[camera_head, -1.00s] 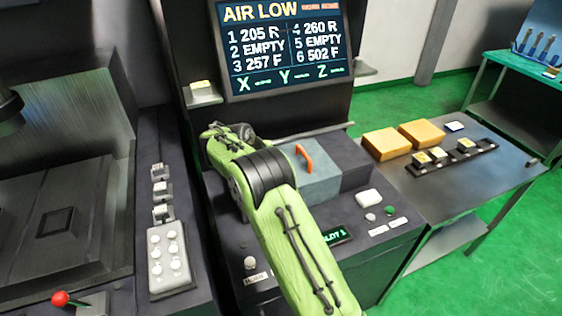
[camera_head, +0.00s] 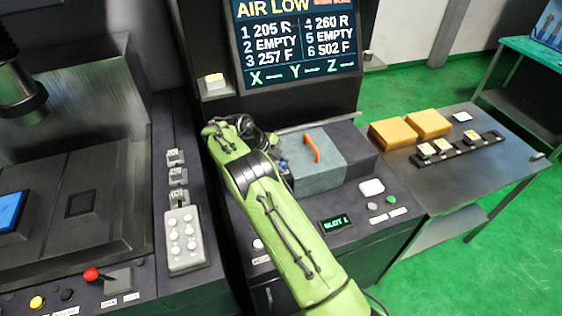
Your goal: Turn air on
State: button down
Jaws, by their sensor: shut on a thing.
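The screen (camera_head: 297,45) at the top reads "AIR LOW" above a list of numbered slots. A lever with a red ball knob (camera_head: 91,274) sits at the lower left on the front panel, its knob pointing left. I cannot tell whether this lever is the air control. My green arm reaches up from the bottom middle across the dark console. Its far end bends near the grey block with the orange handle (camera_head: 312,148). My gripper is hidden behind the arm, so its jaws and anything in them do not show.
A grey button box (camera_head: 183,241) stands left of my arm. A yellow button (camera_head: 37,302) is at the lower left. A small display (camera_head: 336,223) reads "SLOT 1". A side table (camera_head: 433,190) on the right holds two orange blocks (camera_head: 392,133). Green floor is open beyond it.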

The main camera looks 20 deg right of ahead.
jog(key=c, duration=0.9)
grip_release()
jog(key=shift+w+a+f, duration=0.1)
jog(key=shift+w+a, duration=0.05)
jog(key=shift+a, duration=0.2)
jog(key=shift+o, duration=0.2)
jog(key=shift+r, duration=0.35)
jog(key=p+v, duration=0.4)
jog(key=v, duration=1.1)
jog(key=shift+a, duration=0.2)
